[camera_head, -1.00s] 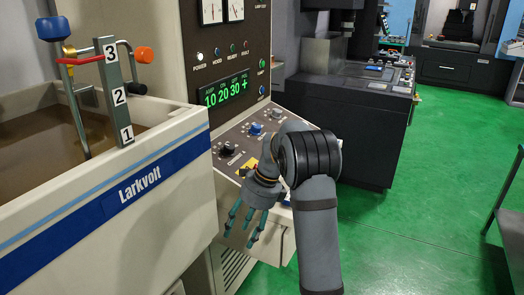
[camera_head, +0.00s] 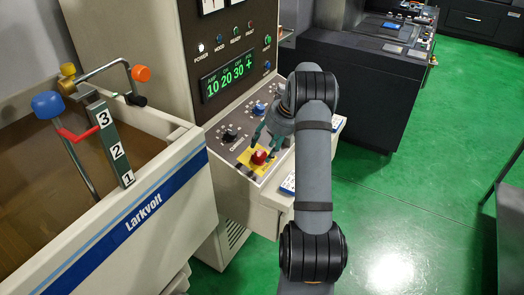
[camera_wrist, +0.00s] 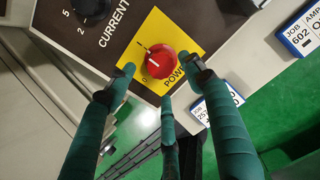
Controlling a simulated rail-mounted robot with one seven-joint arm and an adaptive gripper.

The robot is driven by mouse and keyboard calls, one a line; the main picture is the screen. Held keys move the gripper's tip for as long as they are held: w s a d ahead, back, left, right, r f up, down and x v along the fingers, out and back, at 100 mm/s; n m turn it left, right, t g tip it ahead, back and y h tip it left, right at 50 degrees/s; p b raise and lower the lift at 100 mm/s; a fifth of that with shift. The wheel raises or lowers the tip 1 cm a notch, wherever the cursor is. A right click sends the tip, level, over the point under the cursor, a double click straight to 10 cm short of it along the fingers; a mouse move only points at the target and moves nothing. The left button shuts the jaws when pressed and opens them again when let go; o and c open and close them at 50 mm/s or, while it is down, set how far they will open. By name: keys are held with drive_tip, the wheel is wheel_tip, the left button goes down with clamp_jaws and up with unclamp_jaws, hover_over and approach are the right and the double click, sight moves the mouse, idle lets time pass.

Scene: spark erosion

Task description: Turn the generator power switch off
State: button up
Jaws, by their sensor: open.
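The power switch is a round red knob (camera_head: 259,157) on a yellow plate on the generator's sloping panel. In the wrist view the red knob (camera_wrist: 161,63) carries a white line, and the plate (camera_wrist: 133,54) has black marks and partly covered "POWER" lettering. I cannot tell exactly which mark the line points at. My gripper (camera_head: 277,137) is just above the panel beside the knob. In the wrist view its three teal fingers (camera_wrist: 160,80) are spread, one left, one right and one below the knob. They hold nothing; contact with the panel cannot be told.
The green display (camera_head: 228,77) is lit, and the power lamp (camera_head: 201,48) glows white. Other panel knobs, including a black one (camera_head: 229,135) and a blue one (camera_head: 258,108), are close by. The Larkvolt tank (camera_head: 160,205) stands left. Green floor (camera_head: 390,210) is clear at right.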

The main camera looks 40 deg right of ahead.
sight(262, 154)
drive_tip(key=shift+p+x, duration=0.45)
drive_tip(key=shift+x, duration=1.95)
drive_tip(key=shift+d, duration=0.2)
drive_tip(key=c, duration=1.1)
